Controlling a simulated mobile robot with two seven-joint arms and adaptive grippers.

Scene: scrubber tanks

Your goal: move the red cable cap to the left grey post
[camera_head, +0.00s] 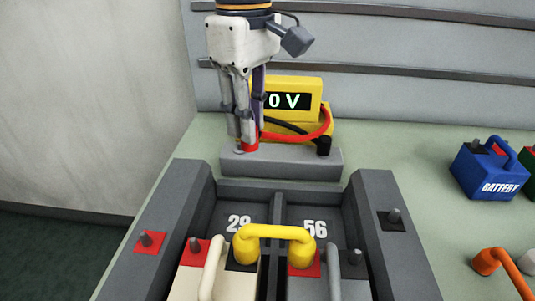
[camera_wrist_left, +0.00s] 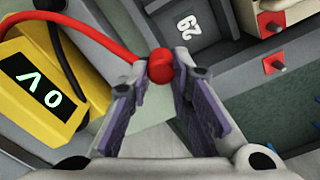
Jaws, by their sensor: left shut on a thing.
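My left gripper (camera_head: 247,145) points down and is shut on the red cable cap (camera_head: 251,146), at the left end of the grey block (camera_head: 285,162). In the left wrist view the red cap (camera_wrist_left: 160,66) sits between the fingertips, its red cable running back to the meter. I cannot tell whether the cap touches the block. The left grey post (camera_head: 146,238) stands bare on a red square on the left wall of the dark tray, nearer to me and left of the cap. It also shows in the left wrist view (camera_wrist_left: 277,64). My right gripper is not in view.
The yellow meter (camera_head: 293,84) reads 0 V behind the block. A black cap (camera_head: 323,146) stands at the block's right end. The tray holds two batteries bridged by a yellow handle-like link (camera_head: 274,231). A blue battery (camera_head: 490,172) stands at right.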

